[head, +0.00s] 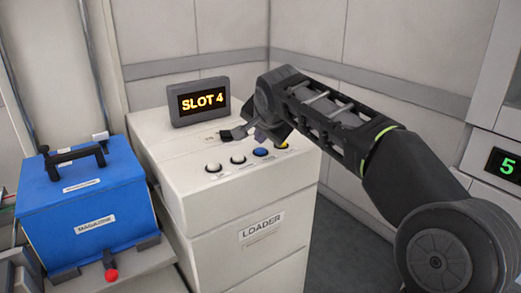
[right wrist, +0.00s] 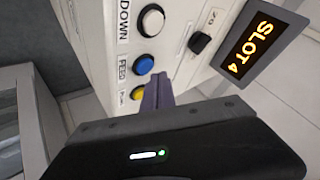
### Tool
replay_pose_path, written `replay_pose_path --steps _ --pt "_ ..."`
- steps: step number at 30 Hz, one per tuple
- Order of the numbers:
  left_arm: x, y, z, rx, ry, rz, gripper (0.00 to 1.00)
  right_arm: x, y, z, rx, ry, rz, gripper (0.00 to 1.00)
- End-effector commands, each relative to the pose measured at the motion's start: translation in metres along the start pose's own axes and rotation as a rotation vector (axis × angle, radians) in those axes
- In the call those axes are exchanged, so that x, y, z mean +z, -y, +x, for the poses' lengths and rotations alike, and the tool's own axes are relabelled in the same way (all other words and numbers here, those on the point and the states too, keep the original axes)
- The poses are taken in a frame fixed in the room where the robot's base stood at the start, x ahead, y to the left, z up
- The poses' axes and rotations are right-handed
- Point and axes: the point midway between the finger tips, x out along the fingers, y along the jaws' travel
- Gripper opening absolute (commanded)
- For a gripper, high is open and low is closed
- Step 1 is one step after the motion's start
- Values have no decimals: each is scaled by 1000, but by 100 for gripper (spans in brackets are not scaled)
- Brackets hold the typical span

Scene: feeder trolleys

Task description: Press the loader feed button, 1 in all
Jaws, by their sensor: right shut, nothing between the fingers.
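The white loader (head: 262,226) has a row of buttons on its top. The blue button (head: 260,152) carries the label FEED in the right wrist view (right wrist: 144,64). It stands up from the panel between a white button marked DOWN (right wrist: 152,20) and a yellow button (right wrist: 138,92), whose label is partly hidden. My right gripper (head: 248,131) is over the panel, behind the button row in the head view. Its fingers (right wrist: 160,90) are shut and empty, beside the blue and yellow buttons; I cannot tell their height above the panel. My left gripper is not in view.
A display (head: 200,102) reading SLOT 4 stands at the back of the loader. Further white buttons (head: 213,167) and a black switch (right wrist: 200,42) are on the panel. A blue magazine box (head: 85,205) with a black handle sits at left. A green "5" display (head: 503,166) is at right.

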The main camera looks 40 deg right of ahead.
Motion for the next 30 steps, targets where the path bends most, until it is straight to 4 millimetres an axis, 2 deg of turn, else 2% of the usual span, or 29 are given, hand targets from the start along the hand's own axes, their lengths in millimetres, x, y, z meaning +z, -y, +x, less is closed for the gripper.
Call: replay_pose_path --steps 20,30 --pt "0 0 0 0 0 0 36 0 0 0 0 0 0 0" --pt "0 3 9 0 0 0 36 5 -5 6 0 0 0 0"
